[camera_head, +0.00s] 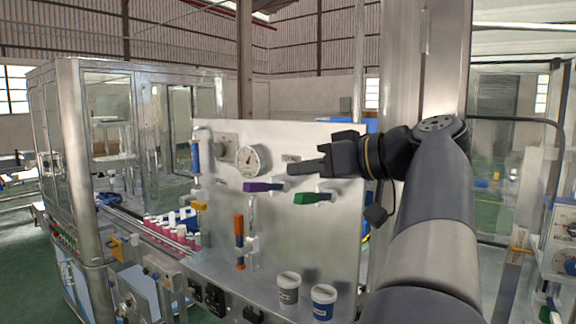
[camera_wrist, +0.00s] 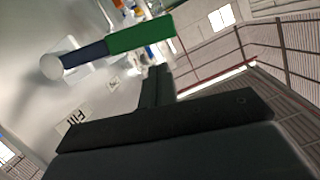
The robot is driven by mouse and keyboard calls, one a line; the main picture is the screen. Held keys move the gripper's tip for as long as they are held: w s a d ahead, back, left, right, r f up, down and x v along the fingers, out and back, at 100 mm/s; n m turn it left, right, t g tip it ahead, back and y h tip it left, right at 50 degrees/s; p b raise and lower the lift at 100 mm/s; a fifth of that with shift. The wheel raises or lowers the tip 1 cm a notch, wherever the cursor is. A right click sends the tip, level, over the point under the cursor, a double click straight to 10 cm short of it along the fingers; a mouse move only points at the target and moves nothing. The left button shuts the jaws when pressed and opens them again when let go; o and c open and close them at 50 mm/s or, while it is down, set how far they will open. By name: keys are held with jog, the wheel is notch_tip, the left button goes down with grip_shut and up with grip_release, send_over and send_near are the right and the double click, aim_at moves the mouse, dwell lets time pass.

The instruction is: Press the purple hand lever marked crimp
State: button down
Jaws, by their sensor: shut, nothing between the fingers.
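The purple hand lever (camera_head: 262,187) sticks out nearly level from the upright metal panel (camera_head: 325,240). I cannot read a crimp marking on it. My gripper (camera_head: 292,171) is shut and empty, in front of the panel, just above the lever's right end in the picture. I cannot tell the gap in depth. In the wrist view the closed fingers (camera_wrist: 157,85) point toward a green-handled lever (camera_wrist: 140,36), and I cannot make out the purple one there. The green lever also shows in the head view (camera_head: 313,198), right of and below the purple one.
A label reading "Fill" (camera_wrist: 75,121) is on the panel. A round gauge (camera_head: 252,161), an orange lever (camera_head: 239,229) and a blue handle (camera_head: 195,157) are also there. Two cups (camera_head: 323,302) stand below. Pink and white cans (camera_head: 168,229) line a conveyor at left.

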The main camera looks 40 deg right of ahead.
aim_at(267, 187)
jog(key=p+x, duration=0.2)
jog(key=x, duration=0.5)
jog(key=shift+w, duration=0.35)
jog(key=shift+a+f, duration=0.1)
jog(key=shift+f, duration=0.05)
jog(key=shift+s+a+f+b, duration=0.1)
jog(key=shift+a+f+b, duration=0.3)
jog(key=shift+b, duration=0.75)
jog(key=shift+d, duration=0.15)
